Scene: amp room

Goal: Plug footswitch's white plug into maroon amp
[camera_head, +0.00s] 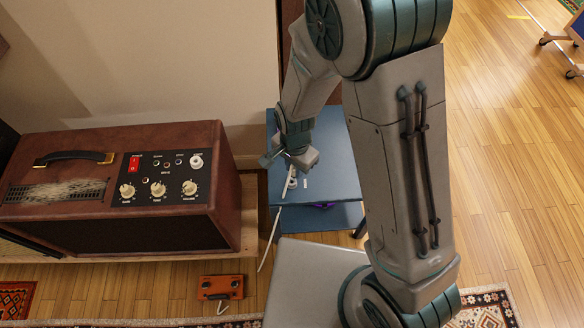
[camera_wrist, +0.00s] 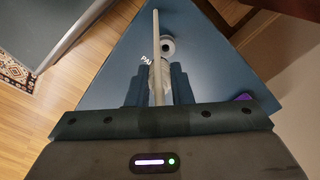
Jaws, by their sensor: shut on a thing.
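The maroon amp (camera_head: 228,165) sits at the left in the head view, its black control panel (camera_head: 160,180) facing up with knobs, a red switch and several small sockets. The orange footswitch (camera_head: 220,287) lies on the floor in front of it. My gripper (camera_head: 303,160) is low over a blue surface right of the amp. In the wrist view my gripper (camera_wrist: 157,80) is shut on a pale plug (camera_wrist: 159,76), partly hidden between the fingers. A white cable (camera_wrist: 156,28) runs past it; it also shows in the head view (camera_head: 270,240).
The blue surface (camera_wrist: 110,75) also bears a white round item (camera_wrist: 167,45) just beyond the fingers and a small purple thing (camera_wrist: 244,97) at the right. A grey surface (camera_head: 300,290) is at the front. Wooden floor lies open at the right.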

